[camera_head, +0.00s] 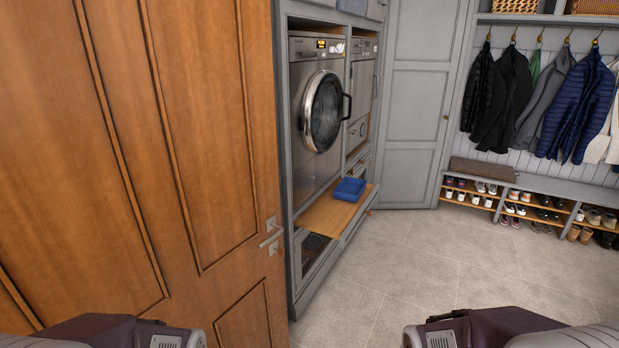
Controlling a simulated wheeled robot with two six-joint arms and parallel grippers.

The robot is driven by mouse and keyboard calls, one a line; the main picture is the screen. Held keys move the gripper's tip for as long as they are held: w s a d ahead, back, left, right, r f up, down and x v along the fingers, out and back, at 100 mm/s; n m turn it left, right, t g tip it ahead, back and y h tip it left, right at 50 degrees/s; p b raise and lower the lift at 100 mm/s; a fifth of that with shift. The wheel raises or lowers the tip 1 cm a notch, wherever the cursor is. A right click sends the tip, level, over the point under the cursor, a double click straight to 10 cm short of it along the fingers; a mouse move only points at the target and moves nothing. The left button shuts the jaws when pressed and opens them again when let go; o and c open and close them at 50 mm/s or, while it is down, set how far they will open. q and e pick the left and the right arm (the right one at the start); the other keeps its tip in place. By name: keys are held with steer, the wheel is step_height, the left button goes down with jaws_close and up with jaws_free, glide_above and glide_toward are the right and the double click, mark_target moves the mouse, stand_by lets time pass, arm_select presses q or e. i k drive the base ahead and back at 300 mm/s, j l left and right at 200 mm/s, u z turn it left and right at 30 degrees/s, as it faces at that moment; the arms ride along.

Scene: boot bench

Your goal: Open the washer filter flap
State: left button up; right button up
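A front-loading machine (303,160) with a lit display and a round dark glass door (325,112) stands in a grey cabinet left of centre. A second machine (360,98) stands behind it in the same cabinet row. I see both at a steep angle and cannot tell which is the washer. I cannot make out a filter flap clearly on either one. Only dark upper parts of my two arms show at the bottom edge. Both grippers are out of the frame, so what they hold is hidden.
A large wooden door (130,150) fills the left. A bench (560,187) with shoes and coats stands at the back right. The tiled floor (440,275) is clear.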

mark_target(303, 179)
steer(key=i+l, duration=0.45)
steer(key=i, duration=0.25)
steer(key=i+l+u, duration=0.15)
steer(key=i+l, duration=0.3)
steer(key=i, duration=0.25)
steer(key=i+l, duration=0.55)
steer(key=i, duration=0.15)
steer(key=i+l, duration=0.15)
steer(key=i, duration=0.2)
steer(key=i+l+u, duration=0.1)
steer(key=i, duration=0.2)
